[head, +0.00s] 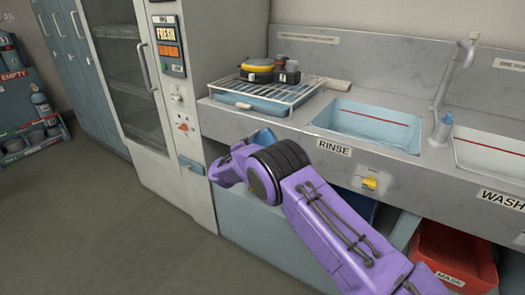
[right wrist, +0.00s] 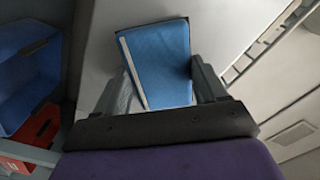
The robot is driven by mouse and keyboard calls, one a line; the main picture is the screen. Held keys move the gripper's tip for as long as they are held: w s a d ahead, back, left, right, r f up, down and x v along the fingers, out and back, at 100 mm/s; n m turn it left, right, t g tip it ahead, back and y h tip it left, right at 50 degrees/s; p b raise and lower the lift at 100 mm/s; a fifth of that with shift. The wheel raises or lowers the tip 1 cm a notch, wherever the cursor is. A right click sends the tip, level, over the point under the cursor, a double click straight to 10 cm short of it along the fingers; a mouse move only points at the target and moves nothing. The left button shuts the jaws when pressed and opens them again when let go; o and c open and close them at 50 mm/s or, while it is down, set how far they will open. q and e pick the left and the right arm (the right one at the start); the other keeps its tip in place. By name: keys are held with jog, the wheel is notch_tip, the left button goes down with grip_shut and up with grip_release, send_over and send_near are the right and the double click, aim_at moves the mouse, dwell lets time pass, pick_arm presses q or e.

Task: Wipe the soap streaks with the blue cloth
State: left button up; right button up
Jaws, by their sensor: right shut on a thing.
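My right gripper (right wrist: 163,78) is shut on the blue cloth (right wrist: 158,50), a flat folded block with a pale strip along its left edge. In the right wrist view the cloth sits between both fingers, slightly tilted, in front of a pale grey surface; I cannot tell whether it touches that surface. In the head view my right arm bends in front of the counter, left of the rinse sink, and hides most of the gripper. A small blue patch above the arm may be the cloth. I cannot make out soap streaks. My left gripper is not in view.
The wash sink (head: 490,152) and a tap (head: 455,85) are to the right. A red bin (head: 455,258) is below. A tall cabinet (head: 183,60) stands at left.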

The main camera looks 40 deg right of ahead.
jog(key=shift+s+a+r+p, duration=0.1)
jog(key=shift+a+r+p, duration=0.15)
jog(key=shift+p, duration=0.2)
jog(key=p+v, duration=0.1)
jog(key=v, duration=0.3)
jog(key=shift+a+f+p, duration=0.1)
jog(key=shift+a+p, duration=0.05)
jog(key=shift+p, duration=0.15)
jog(key=shift+s+a+f, duration=0.15)
jog(key=shift+s+a, duration=0.05)
jog(key=shift+a, duration=0.15)
jog(key=p+v, duration=0.1)
jog(key=v, duration=0.2)
